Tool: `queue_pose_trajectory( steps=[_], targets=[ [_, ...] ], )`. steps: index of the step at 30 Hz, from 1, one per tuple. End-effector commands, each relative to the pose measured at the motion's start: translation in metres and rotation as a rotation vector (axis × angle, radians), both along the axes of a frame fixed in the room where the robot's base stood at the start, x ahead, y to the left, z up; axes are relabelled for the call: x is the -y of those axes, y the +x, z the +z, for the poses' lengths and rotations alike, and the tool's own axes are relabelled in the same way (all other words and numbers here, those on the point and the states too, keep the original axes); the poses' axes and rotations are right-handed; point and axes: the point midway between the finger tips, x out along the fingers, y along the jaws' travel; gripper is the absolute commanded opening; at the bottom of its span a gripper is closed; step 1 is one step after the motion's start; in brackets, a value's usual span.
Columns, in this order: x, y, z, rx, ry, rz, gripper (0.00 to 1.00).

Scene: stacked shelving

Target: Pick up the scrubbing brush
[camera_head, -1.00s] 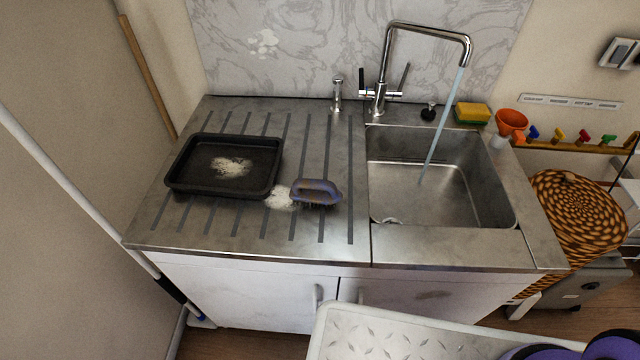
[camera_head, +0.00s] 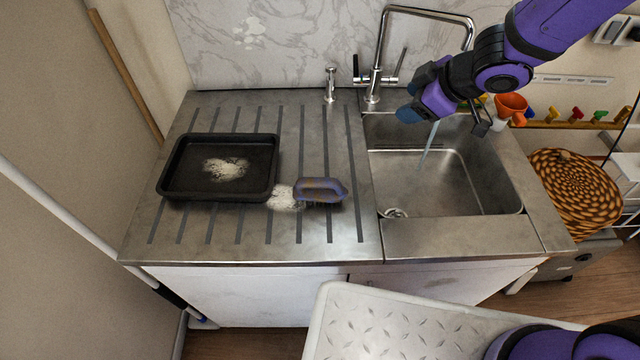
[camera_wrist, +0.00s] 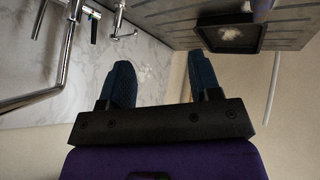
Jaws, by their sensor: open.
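The scrubbing brush (camera_head: 320,190) is purple-blue with dark bristles. It lies on the ribbed metal drainboard, between a white powdery patch (camera_head: 284,197) and the sink. My gripper (camera_head: 408,103) is above the back left part of the sink, up and to the right of the brush and well apart from it. In the wrist view its two blue fingers (camera_wrist: 161,80) are spread with nothing between them. A small purple piece, perhaps the brush, shows at the top edge of the wrist view (camera_wrist: 262,6).
A black baking tray (camera_head: 165,180) with white residue sits left of the brush. A small metal dispenser (camera_head: 330,85) stands at the back. The drainboard's front is clear.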

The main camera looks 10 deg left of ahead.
Motion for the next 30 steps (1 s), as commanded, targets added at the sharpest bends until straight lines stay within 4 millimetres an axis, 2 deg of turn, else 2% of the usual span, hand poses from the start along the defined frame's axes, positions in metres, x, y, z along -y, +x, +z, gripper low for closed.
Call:
queue_pose_trajectory(
  steps=[1, 6, 12, 24, 30],
  targets=[
    [-0.017, -0.01, -0.02, -0.042, 0.018, 0.08, 0.57],
    [-0.057, -0.049, -0.063, -0.166, 0.093, 0.304, 0.57],
    [-0.077, -0.08, -0.088, -0.263, 0.145, 0.443, 0.57],
    [-0.112, -0.093, -0.123, -0.285, 0.157, 0.473, 0.57],
    [-0.12, -0.095, -0.131, -0.282, 0.155, 0.471, 0.57]
  ],
)
